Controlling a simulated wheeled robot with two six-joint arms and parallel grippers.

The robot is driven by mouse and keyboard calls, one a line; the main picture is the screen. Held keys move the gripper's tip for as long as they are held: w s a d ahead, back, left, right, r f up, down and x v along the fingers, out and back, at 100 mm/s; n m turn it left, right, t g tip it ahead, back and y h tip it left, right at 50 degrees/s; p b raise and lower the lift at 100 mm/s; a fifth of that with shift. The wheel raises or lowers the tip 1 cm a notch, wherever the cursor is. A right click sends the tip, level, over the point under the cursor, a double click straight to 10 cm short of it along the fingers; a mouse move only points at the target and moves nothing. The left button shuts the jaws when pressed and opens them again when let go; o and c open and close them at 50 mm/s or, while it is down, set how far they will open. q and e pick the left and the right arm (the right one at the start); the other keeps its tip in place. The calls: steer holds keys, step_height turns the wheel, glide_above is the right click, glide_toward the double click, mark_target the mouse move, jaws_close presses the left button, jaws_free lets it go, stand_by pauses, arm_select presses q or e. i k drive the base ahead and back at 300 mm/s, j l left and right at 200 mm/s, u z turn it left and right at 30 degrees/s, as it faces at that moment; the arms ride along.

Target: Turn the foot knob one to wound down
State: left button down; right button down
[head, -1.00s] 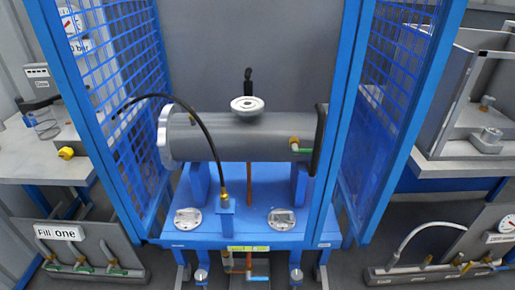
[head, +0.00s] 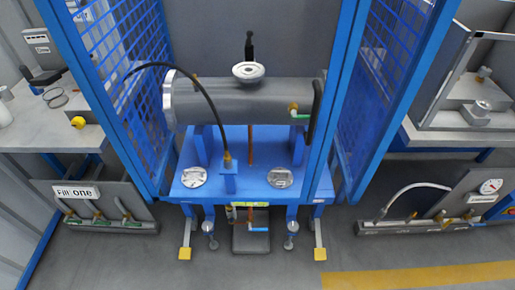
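The blue stand (head: 250,180) carries a grey flanged shell (head: 245,103) lying on its side. Below its front edge, two small grey round knobs on stems show, one at left (head: 208,227) and one at right (head: 292,227). I cannot tell which is foot knob one, nor whether either is wound down. Two yellow foot pads lie on the floor outside them, at left (head: 185,254) and right (head: 320,254). Neither of my grippers is in view.
Blue mesh doors stand open at left (head: 112,90) and right (head: 385,80). A grey block with a blue handle (head: 251,231) sits between the knobs. A "Fill one" panel (head: 95,205) is at left, another panel (head: 440,205) at right. The front floor is clear.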

mark_target(208, 226)
steer(key=u, duration=0.75)
